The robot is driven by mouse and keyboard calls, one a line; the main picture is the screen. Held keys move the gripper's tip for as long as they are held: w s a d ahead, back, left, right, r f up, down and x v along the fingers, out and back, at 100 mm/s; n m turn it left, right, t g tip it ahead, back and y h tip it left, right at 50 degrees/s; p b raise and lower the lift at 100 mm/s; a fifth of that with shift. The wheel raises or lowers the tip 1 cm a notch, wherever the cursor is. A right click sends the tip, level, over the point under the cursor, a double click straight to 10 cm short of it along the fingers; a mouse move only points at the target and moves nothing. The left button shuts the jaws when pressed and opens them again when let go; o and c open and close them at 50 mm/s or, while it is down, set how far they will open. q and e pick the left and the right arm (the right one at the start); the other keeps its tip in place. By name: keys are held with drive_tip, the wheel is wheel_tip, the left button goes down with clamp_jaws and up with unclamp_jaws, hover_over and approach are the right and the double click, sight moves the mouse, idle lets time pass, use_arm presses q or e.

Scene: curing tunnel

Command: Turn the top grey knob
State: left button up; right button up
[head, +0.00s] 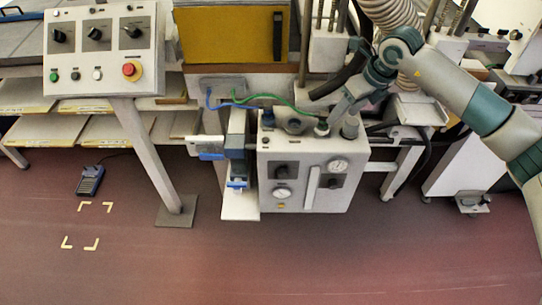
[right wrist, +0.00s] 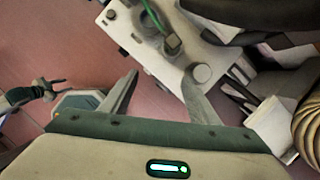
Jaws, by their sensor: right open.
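The top grey knob (head: 350,126) stands upright on the top right of a pale control box (head: 305,195). In the right wrist view its round grey cap (right wrist: 202,73) shows by the tip of the right-hand finger, not centred between the fingers. I cannot tell whether they touch. My right gripper (head: 338,111) is open and empty above the box; its spread fingers also show in the right wrist view (right wrist: 160,76). My left gripper is outside the head view. A small, dark claw, apparently my left gripper (right wrist: 46,89), shows at the left of the right wrist view.
Beside the knob on the box top are a green-hose fitting (head: 321,128), a round port (head: 293,126) and a dark cap (head: 268,119). A thick ribbed hose (head: 392,18) hangs behind. A control panel (head: 103,50) stands left.

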drive_tip(key=s+a+f+n+g+y+p, duration=0.1)
drive_tip(key=s+a+f+n+y, duration=0.1)
drive_tip(key=a, duration=0.4)
drive_tip(key=s+a+f+n+g+y+p, duration=0.1)
drive_tip(key=s+a+f+n+y, duration=0.1)
drive_tip(key=s+a+f+n, duration=0.2)
drive_tip(key=s+a+f+n+g+y+p, duration=0.1)
drive_tip(key=s+a+f+n+g+y, duration=0.1)
drive_tip(key=a+n, duration=0.4)
drive_tip(key=shift+s+a+f+n, duration=0.35)
drive_tip(key=shift+a+f, duration=0.45)
drive_tip(key=shift+a, duration=1)
drive_tip(key=shift+s, duration=0.1)
